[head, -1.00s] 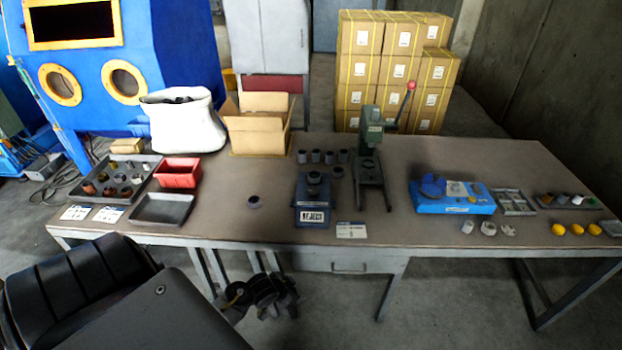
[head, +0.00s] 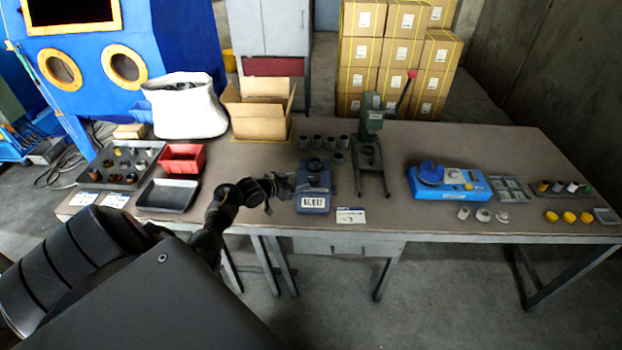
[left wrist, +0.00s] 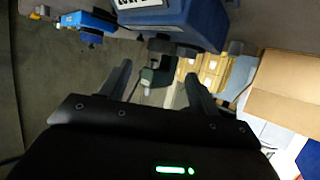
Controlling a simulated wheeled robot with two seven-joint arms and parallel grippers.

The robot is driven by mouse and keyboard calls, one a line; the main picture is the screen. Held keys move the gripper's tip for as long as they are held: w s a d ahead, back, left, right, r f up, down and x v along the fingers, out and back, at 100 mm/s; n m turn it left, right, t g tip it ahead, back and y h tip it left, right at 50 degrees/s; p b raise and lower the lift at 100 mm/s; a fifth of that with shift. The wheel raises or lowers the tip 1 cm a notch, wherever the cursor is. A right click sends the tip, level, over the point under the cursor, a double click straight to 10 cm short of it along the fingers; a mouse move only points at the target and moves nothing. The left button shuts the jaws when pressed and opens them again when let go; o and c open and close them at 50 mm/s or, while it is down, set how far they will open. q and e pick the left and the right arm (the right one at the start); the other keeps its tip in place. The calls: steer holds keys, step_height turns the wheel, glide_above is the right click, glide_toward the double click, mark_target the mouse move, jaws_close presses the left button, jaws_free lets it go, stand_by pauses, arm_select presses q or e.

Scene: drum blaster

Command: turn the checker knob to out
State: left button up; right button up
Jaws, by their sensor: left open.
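A dark blue unit with a white label (head: 312,202), apparently the checker, stands near the table's front edge, with a round black part (head: 314,165) on top. It also shows inverted at the top of the left wrist view (left wrist: 185,20). My left gripper (head: 287,187) is just left of the unit, at about its height, and looks apart from it. In the left wrist view the two fingers (left wrist: 160,88) are spread, with nothing visibly held. Dark and greenish shapes show beyond them. The knob and its marks are too small to make out. My right gripper is out of view.
A green press (head: 370,130) with a red-tipped lever stands behind and right of the unit. Several dark cups (head: 318,142) stand behind it. A card (head: 351,215) lies at front right. An empty black tray (head: 167,196) and a red bin (head: 182,158) are left.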

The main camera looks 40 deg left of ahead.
mark_target(313, 178)
arm_select(q)
steer(key=b+x, duration=0.1)
steer(key=x, duration=0.7)
